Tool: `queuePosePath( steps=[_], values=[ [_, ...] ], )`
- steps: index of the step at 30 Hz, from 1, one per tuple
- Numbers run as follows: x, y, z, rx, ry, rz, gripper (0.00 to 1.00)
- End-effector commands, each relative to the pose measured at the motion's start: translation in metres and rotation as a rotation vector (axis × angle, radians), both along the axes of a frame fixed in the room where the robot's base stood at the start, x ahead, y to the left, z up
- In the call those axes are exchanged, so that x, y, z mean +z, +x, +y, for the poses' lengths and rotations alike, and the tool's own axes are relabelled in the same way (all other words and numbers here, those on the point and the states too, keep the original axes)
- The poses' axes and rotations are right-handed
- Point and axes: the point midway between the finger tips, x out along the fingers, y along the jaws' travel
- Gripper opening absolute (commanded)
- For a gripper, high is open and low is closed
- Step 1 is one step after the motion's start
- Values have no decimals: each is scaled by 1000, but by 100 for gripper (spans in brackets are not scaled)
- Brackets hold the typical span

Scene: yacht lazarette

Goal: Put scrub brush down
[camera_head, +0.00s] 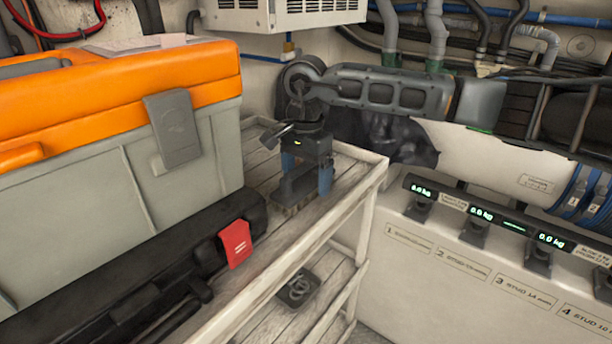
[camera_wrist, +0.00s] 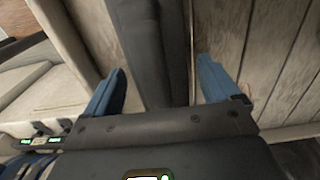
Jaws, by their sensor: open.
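The scrub brush (camera_head: 292,192) has a dark grey body with brownish bristles below. It appears to rest bristles down on the wooden top shelf (camera_head: 345,180), near its right edge. My gripper (camera_head: 306,182) points down over it, with its blue fingers apart. In the wrist view, the dark brush handle (camera_wrist: 146,45) runs between the open fingers of my gripper (camera_wrist: 162,70), with a visible gap on each side. My gripper hides part of the brush from the head camera.
A grey toolbox with an orange lid (camera_head: 215,130) and a black case with a red latch (camera_head: 145,290) fill the shelf's left side. A small dark object (camera_head: 297,288) lies on the lower shelf. A rail with scale displays (camera_head: 480,213) stands at right.

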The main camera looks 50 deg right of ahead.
Motion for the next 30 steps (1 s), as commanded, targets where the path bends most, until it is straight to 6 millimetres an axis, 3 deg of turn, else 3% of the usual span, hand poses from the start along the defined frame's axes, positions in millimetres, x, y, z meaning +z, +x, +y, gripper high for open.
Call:
queuePosePath(
  steps=[5,19,24,30],
  values=[
    [15,1,-1,1,-4,-2,89],
    [104,1,0,0,-2,-1,89],
    [119,0,0,0,-1,0,89],
    [123,0,0,0,0,0,89]
  ],
)
